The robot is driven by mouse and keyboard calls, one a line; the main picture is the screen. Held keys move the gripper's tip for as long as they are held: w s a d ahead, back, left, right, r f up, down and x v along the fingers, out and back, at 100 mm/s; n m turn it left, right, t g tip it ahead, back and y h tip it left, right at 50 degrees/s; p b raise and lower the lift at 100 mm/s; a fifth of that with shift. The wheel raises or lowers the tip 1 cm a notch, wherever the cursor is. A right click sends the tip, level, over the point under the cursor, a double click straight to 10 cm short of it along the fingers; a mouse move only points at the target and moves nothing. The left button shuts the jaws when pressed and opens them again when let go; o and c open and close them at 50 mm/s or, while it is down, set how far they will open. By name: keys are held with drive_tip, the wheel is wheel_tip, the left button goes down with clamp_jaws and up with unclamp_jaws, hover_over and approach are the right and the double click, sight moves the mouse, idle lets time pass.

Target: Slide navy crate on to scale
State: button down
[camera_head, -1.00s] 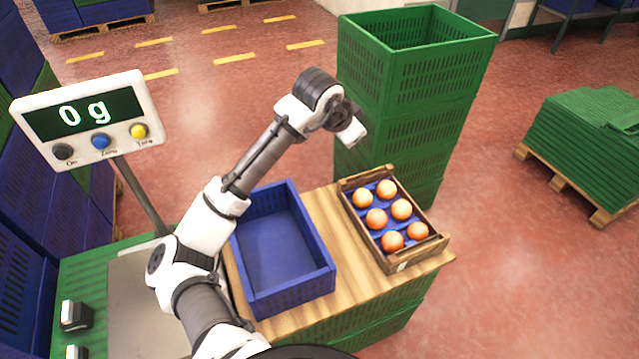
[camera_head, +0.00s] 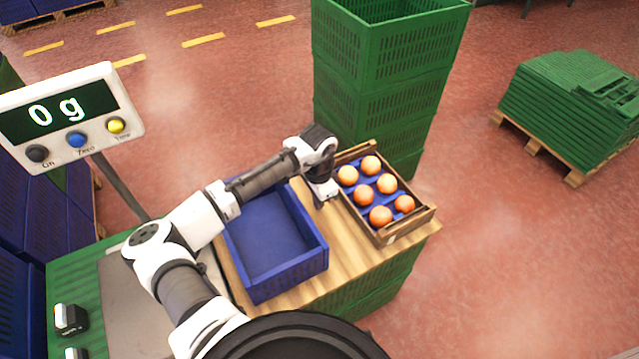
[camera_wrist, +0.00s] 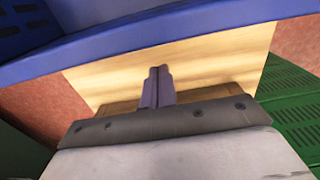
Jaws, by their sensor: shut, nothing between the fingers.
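The navy crate (camera_head: 314,262) is empty and stands on the wooden board (camera_head: 345,262), to the right of the scale's metal plate (camera_head: 130,290). The scale's display (camera_head: 58,108) reads 0 g. My gripper (camera_head: 325,200) is shut and empty, pointing down over the board between the crate's right wall and the orange box. In the wrist view, the shut fingers (camera_wrist: 158,85) show in front of bare wood, and the crate's blue wall (camera_wrist: 160,45) crosses above them. I cannot tell whether the fingers touch the crate. My arm hides part of the crate's far left side and of the plate.
A wooden box (camera_head: 408,232) with several oranges (camera_head: 363,195) stands on the board just right of my gripper. A tall stack of green crates (camera_head: 385,90) rises behind it. Two small knobs (camera_head: 70,318) sit at the scale's lower left.

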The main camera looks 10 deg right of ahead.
drive_tip(key=shift+s+a+r+p, duration=0.1)
drive_tip(key=shift+s+a+p, duration=0.15)
drive_tip(key=shift+a, duration=0.6)
drive_tip(key=shift+s+a+r+p, duration=0.15)
drive_tip(key=shift+s+a, duration=0.1)
drive_tip(key=shift+a, duration=0.55)
drive_tip(key=s+a+b, duration=0.1)
drive_tip(key=s+a, duration=0.2)
drive_tip(key=a, duration=0.6)
drive_tip(key=s+a, duration=0.3)
drive_tip(key=a, duration=0.7)
drive_tip(key=s+a+b, duration=0.1)
drive_tip(key=s+a, duration=0.2)
drive_tip(key=a, duration=0.6)
drive_tip(key=shift+s+a+b, duration=0.1)
drive_tip(key=shift+a+b, duration=0.1)
drive_tip(key=shift+b, duration=0.15)
